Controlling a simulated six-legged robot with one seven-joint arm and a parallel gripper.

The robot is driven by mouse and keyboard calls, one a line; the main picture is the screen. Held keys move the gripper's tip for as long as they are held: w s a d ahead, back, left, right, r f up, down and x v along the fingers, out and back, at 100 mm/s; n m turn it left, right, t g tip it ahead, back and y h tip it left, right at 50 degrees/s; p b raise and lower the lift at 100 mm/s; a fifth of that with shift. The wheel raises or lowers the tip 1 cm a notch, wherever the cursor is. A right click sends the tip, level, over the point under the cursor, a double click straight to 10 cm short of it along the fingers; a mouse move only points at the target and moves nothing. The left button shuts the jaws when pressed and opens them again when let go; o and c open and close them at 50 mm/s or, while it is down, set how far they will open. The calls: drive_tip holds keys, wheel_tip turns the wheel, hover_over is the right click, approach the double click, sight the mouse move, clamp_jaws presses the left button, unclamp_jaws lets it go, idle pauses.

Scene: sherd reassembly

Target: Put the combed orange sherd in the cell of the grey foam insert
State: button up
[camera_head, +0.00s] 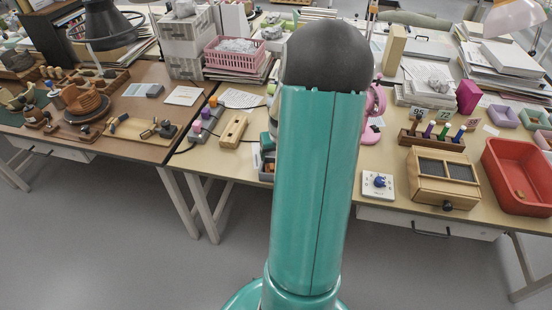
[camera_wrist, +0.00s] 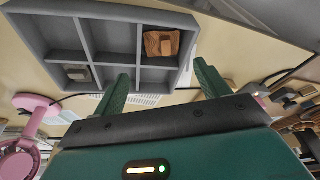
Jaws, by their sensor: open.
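A grey divided insert (camera_wrist: 132,60) with several square cells fills the upper left of the wrist view. An orange-brown sherd (camera_wrist: 153,43) lies in its upper right cell; whether it is combed is too small to tell. A small grey piece (camera_wrist: 78,74) sits in a lower left cell. My gripper (camera_wrist: 162,82) is open, its two green fingers apart at the insert's near edge, with nothing seen between them. In the head view my arm hides the gripper and most of that part of the table.
A red tub (camera_head: 515,165) with a small orange piece (camera_head: 520,195) inside stands at the right, beside a wooden box (camera_head: 440,178).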

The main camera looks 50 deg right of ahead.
drive_tip(key=v, duration=0.7)
drive_tip(key=w+a+r+n+t, duration=0.1)
drive_tip(key=w+a+r+n, duration=0.1)
drive_tip(key=a+r, duration=0.6)
drive_tip(key=w+a+r+n, duration=0.2)
drive_tip(key=w+a+r, duration=0.15)
drive_tip(key=a, duration=0.75)
drive_tip(key=s+a+r+n+t+y, duration=0.1)
drive_tip(key=s+a, duration=0.4)
drive_tip(key=a, duration=0.5)
drive_tip(key=s+a+r+n+t, duration=0.1)
drive_tip(key=s+a+r+n, duration=0.2)
drive_tip(key=a, duration=0.7)
wheel_tip(320, 180, up, 2)
drive_tip(key=shift+s+a+r+y, duration=0.2)
drive_tip(key=shift+s+y, duration=0.2)
drive_tip(key=shift+s, duration=0.65)
